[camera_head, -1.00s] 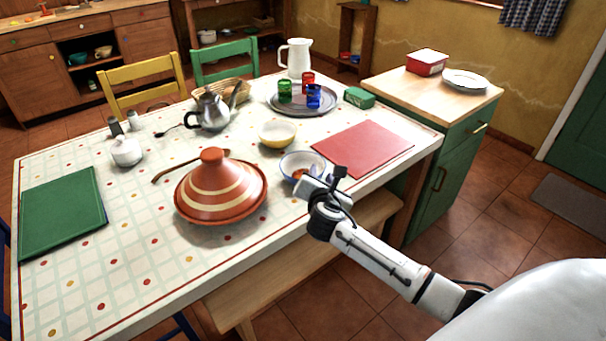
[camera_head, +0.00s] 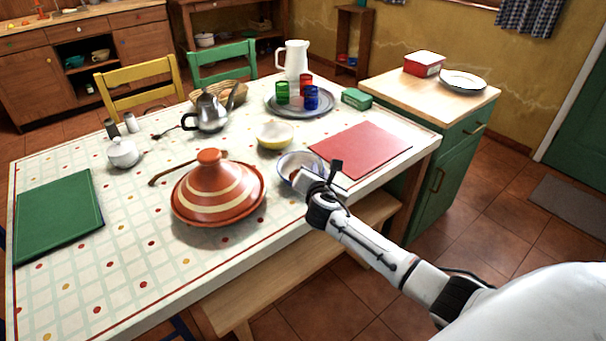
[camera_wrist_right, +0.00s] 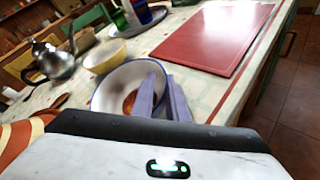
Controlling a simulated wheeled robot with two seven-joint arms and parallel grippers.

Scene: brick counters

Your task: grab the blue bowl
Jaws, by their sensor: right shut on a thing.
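The blue bowl (camera_head: 292,161), pale inside with a thin blue rim, is near the table's right front edge, between the tagine and the red mat. It also shows in the right wrist view (camera_wrist_right: 113,88), with an orange-brown patch inside. My right gripper (camera_wrist_right: 164,82) is shut on the bowl's near right wall, its two bluish fingers pinching the rim. In the head view my right gripper (camera_head: 305,180) hides the bowl's near side. I cannot tell whether the bowl is clear of the table. My left gripper is not in view.
A terracotta tagine (camera_head: 217,192) stands left of the bowl. A yellow bowl (camera_head: 275,136) stands just behind it, and a flat red mat (camera_head: 360,150) lies to the right. A tray (camera_head: 290,110) with cups is farther back.

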